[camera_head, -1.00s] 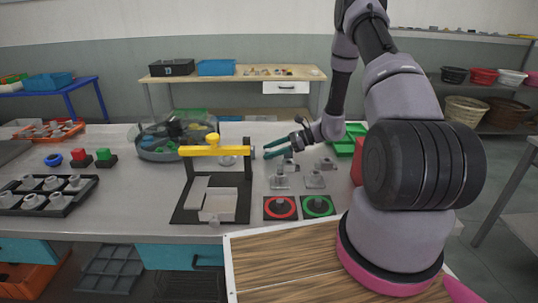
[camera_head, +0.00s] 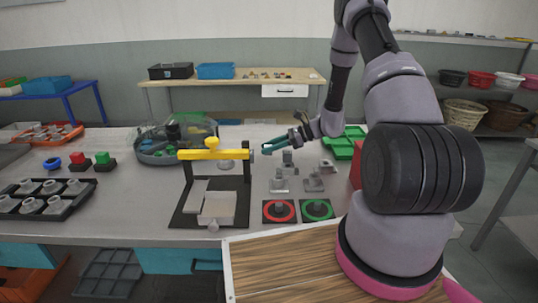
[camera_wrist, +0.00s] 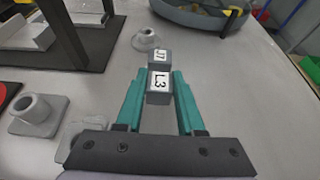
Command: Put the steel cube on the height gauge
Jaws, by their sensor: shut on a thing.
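My gripper (camera_wrist: 160,80) has teal fingers and is shut on a grey steel cube (camera_wrist: 158,97). The wrist view shows a white label reading L3 on its near face, and a second labelled grey face (camera_wrist: 160,56) just beyond; I cannot tell whether that belongs to the same piece. In the head view my gripper (camera_head: 268,149) is above the table, right of a black stand with a yellow crossbar (camera_head: 225,154), which looks like the height gauge. The cube is too small to make out there.
Grey fixtures (camera_head: 313,181) stand under and right of my gripper. Red-ringed (camera_head: 268,215) and green-ringed (camera_head: 328,214) pads lie in front. A round grey tank (camera_head: 160,153) stands behind the stand. A black tray of grey parts (camera_head: 68,203) is at left.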

